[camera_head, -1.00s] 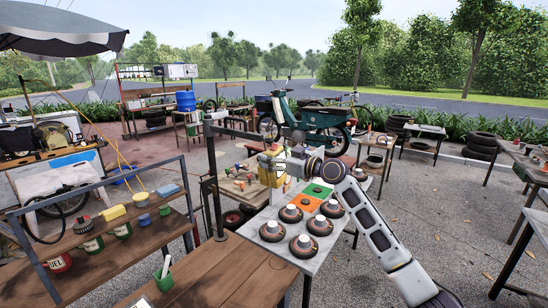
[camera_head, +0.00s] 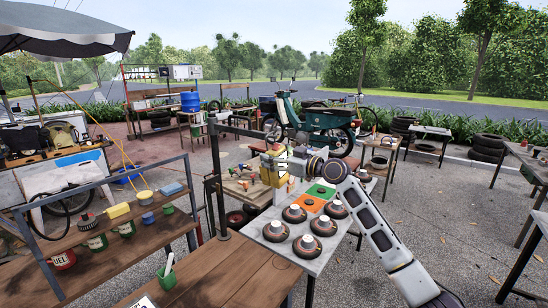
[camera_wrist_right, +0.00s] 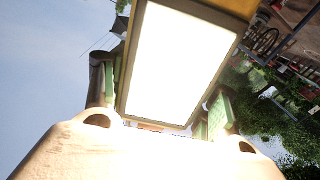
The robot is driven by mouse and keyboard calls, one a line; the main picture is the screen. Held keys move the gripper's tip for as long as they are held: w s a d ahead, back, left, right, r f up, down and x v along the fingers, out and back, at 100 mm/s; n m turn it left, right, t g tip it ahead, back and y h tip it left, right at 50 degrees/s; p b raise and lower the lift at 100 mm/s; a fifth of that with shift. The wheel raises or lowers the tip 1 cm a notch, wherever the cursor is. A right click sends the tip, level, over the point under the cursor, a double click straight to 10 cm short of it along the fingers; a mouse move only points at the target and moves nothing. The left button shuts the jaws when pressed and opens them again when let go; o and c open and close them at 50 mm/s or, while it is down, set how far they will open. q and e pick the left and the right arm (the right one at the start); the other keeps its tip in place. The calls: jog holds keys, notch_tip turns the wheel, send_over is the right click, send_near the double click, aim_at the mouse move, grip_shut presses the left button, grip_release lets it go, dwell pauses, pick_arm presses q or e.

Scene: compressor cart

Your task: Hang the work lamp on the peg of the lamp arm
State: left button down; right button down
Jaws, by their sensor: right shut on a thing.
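The yellow work lamp (camera_head: 272,172) is in my right gripper (camera_head: 287,168), which is shut on it above the grey table. In the right wrist view the lamp's bright white panel (camera_wrist_right: 180,65) sits between my green-padded fingers. The lamp arm (camera_head: 240,132) is a dark bar reaching right from the top of a dark upright post (camera_head: 219,190) on the wooden bench. In the head view the lamp appears just below the bar's right end and apart from it. The peg is too small to make out. My left gripper is out of view.
The grey table (camera_head: 275,246) holds several dark discs with white tops (camera_head: 306,244), plus an orange mat (camera_head: 310,204) and a green mat (camera_head: 321,191). A shelf rack (camera_head: 110,225) with cans and sponges stands at left.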

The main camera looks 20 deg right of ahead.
jog(key=shift+r, duration=0.15)
jog(key=shift+c, duration=1.7)
grip_release()
jog(key=shift+s, duration=0.1)
jog(key=v, duration=0.8)
